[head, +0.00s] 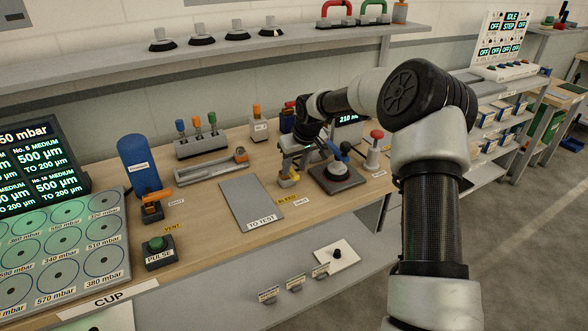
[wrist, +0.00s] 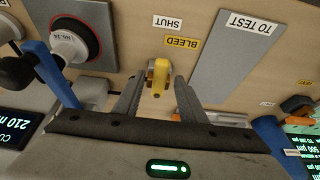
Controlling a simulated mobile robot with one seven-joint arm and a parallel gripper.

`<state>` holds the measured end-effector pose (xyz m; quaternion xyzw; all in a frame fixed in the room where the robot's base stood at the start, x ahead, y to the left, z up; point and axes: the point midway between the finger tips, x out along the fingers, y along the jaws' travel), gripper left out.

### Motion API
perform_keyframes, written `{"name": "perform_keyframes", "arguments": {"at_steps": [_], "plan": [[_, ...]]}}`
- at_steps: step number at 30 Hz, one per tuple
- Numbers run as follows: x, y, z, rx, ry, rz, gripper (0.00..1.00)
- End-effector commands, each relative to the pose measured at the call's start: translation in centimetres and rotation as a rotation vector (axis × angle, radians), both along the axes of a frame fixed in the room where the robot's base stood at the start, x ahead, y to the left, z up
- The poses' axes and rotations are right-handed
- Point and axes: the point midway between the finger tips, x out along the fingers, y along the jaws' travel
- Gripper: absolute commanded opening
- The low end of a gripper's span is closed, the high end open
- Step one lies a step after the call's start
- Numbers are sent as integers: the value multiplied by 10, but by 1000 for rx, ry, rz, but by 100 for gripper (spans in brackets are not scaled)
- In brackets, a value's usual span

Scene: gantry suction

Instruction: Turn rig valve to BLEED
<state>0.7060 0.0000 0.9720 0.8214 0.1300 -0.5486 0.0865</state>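The rig valve has a yellow handle (head: 288,178) and stands on the wooden bench, partly hidden by my gripper in the head view. In the wrist view the yellow handle (wrist: 158,72) lies between my fingers. A yellow BLEED label (wrist: 181,42) and a white SHUT label (wrist: 167,22) lie on the bench beside the valve. The BLEED label also shows in the head view (head: 289,200). My gripper (wrist: 158,84) is open, with a finger on each side of the handle and gaps visible. I cannot tell which label the handle points to.
A grey TO TEST plate (head: 250,203) lies left of the valve. A dark-based rig (head: 338,178) with a blue arm stands close on its right. An orange-handled valve (head: 152,208), blue cylinder (head: 138,165) and green PULSE button (head: 157,245) are farther left.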

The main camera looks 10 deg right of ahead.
Motion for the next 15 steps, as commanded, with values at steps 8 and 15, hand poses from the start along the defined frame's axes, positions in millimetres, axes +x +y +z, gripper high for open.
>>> {"name": "perform_keyframes", "arguments": {"at_steps": [8,15], "plan": [[4,2,-11,-1,1,1,38],[4,1,-10,0,0,1,24]]}}
